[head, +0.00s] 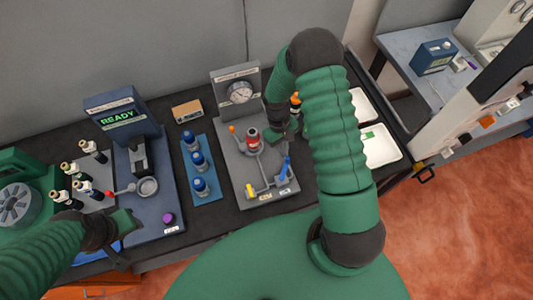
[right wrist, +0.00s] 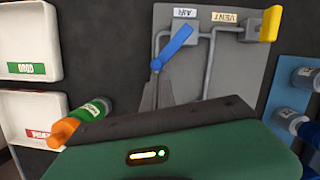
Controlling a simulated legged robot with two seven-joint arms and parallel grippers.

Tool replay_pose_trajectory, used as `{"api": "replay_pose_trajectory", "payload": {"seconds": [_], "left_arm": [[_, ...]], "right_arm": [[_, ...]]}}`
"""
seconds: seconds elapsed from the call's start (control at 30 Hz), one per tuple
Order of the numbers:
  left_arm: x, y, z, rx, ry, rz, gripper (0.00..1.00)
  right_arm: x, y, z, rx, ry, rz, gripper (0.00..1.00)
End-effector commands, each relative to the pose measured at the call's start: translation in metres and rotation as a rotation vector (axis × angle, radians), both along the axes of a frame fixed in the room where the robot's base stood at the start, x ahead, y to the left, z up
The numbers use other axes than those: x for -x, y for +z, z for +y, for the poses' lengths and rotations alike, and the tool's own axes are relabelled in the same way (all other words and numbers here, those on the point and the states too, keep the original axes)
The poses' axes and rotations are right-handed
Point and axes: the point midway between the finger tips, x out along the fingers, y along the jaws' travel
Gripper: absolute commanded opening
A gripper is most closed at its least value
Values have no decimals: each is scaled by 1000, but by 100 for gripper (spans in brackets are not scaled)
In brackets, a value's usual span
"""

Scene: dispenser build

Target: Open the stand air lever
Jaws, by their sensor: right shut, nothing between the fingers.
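The grey stand (head: 229,170) carries a round gauge (head: 239,92) and a red-topped vessel (head: 253,138). Its blue air lever (head: 286,167) is near the front right corner. In the right wrist view the blue lever (right wrist: 173,46) slants from its pivot, near the AIR label (right wrist: 185,13). The yellow vent lever (right wrist: 269,25) is beside the VENT label. My right gripper (head: 290,132) is shut and empty behind the blue lever; its fingers (right wrist: 158,92) point toward the lever's pivot end. Contact is unclear. My left gripper (head: 128,238) is by the blue machine, its jaw gap unclear.
An orange-capped green bottle (right wrist: 94,108) is close beside my right gripper. White labelled trays (head: 382,147) lie to the right. Blue-capped vials in a blue rack (head: 207,142) stand left of the stand. The READY machine (head: 152,214) stands further left.

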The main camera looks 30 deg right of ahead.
Motion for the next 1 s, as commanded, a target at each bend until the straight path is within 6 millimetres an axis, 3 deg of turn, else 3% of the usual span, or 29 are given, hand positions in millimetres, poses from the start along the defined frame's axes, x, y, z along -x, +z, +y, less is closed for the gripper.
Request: {"api": "replay_pose_trajectory", "payload": {"seconds": [0.67, 1.0], "left_arm": [[0, -2, 0, 0, 0, 0, 36], [0, -1, 0, 0, 0, 0, 36]], "right_arm": [[45, 0, -31, 1, -629, -1, 0], [46, 0, -28, 1, -639, -1, 0]]}}
